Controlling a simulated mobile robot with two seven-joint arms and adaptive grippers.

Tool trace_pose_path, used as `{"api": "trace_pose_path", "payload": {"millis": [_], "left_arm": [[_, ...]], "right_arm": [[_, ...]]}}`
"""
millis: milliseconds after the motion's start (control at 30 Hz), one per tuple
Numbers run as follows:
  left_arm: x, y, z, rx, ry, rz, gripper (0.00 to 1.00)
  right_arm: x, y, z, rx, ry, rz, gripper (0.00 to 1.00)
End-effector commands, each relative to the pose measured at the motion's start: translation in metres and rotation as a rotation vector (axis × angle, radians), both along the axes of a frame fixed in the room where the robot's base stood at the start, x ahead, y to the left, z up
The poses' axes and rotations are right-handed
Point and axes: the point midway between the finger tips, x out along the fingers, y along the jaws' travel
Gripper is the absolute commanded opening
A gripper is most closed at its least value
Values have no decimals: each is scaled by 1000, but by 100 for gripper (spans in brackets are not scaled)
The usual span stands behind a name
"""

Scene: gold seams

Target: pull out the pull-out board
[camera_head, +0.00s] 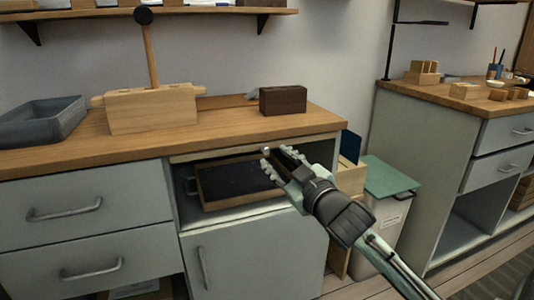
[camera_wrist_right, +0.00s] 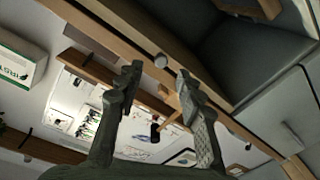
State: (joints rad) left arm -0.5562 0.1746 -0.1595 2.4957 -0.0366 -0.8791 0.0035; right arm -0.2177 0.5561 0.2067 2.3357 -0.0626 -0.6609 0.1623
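The pull-out board (camera_head: 220,152) shows as a thin pale wooden front edge under the worktop, above the open compartment. A small round light knob (camera_head: 266,149) sits on its front; the knob also shows in the right wrist view (camera_wrist_right: 160,60). My right gripper (camera_head: 279,157) is in front of the knob and hides part of the board's right side. In the right wrist view my right gripper (camera_wrist_right: 158,78) has its fingers apart, with nothing between them; the knob appears just beyond the fingertips. I cannot tell whether a finger touches it. My left gripper is not in view.
Below the board, an open compartment holds a dark-bottomed wooden tray (camera_head: 235,180). On the worktop (camera_head: 225,122) stand a wooden block with a mallet (camera_head: 152,108), a dark brown block (camera_head: 283,99) and a grey tray (camera_head: 42,122). A green-lidded bin (camera_head: 388,178) stands to the right.

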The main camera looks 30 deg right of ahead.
Motion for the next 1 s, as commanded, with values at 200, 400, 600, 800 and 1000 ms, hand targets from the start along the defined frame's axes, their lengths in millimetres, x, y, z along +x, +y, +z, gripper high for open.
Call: {"api": "trace_pose_path", "payload": {"millis": [200,400,600,800,1000], "left_arm": [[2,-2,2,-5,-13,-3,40],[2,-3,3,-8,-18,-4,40],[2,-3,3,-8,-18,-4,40],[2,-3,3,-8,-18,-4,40],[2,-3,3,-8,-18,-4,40]], "right_arm": [[34,-5,0,0,0,-1,37],[46,-7,-1,0,2,-1,37],[47,-7,-1,0,3,0,37],[47,-7,-1,0,3,0,17],[47,-7,-1,0,3,0,0]]}}
